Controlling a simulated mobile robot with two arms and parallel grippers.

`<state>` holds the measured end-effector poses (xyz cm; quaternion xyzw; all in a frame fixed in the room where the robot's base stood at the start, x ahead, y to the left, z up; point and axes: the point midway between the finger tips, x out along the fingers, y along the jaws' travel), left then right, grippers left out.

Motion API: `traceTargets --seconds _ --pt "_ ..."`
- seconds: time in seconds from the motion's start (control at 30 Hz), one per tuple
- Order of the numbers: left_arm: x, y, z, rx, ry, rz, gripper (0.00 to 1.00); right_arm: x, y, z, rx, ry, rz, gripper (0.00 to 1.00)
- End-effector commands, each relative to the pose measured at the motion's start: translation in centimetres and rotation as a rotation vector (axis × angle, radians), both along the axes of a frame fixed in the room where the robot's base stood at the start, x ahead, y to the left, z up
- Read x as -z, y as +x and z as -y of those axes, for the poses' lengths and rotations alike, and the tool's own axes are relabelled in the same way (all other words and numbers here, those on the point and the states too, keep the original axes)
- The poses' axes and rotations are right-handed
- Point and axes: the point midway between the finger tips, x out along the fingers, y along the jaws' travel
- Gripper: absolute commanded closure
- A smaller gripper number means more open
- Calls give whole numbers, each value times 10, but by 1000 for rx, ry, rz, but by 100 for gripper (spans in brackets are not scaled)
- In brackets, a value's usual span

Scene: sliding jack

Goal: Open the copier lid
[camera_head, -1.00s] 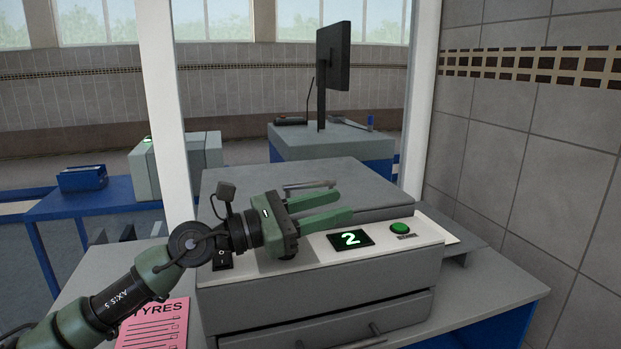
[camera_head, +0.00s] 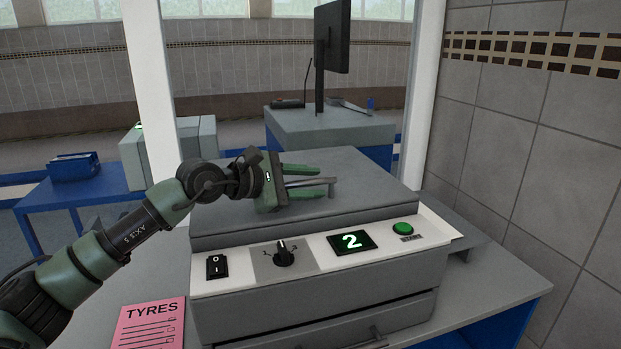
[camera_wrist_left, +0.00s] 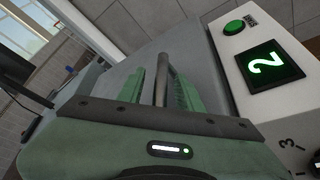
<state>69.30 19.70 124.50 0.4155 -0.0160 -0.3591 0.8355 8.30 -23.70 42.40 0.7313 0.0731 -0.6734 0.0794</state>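The grey copier has its lid (camera_head: 375,190) closed, lying flat on the body. A metal bar handle (camera_head: 332,187) stands on top of the lid near its middle. My left gripper (camera_head: 322,181) is over the lid with its two green fingers open, one on each side of the handle. In the left wrist view the handle (camera_wrist_left: 162,79) runs between the fingers, with a gap visible on both sides. My right gripper is not in view.
The copier's front panel has a black switch (camera_head: 217,266), a dial (camera_head: 284,254), a display reading 2 (camera_head: 352,241) and a green button (camera_head: 403,229). A pink TYRES sheet (camera_head: 150,325) lies at the left. A tiled wall (camera_head: 545,170) is at the right; a monitor (camera_head: 332,38) stands behind.

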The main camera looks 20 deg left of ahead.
Motion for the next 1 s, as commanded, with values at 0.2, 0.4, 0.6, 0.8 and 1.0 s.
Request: traceTargets --seconds 0.2,0.4,0.6,0.8,1.0 --pt "0 1 1 0 0 2 64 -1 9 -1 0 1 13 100" --pt "0 1 1 0 -1 1 100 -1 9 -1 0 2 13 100" --pt "0 1 1 0 -1 1 100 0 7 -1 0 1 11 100" --pt "0 1 1 0 -1 1 100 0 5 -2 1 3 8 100" --pt "0 1 1 0 -2 0 100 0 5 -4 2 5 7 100"
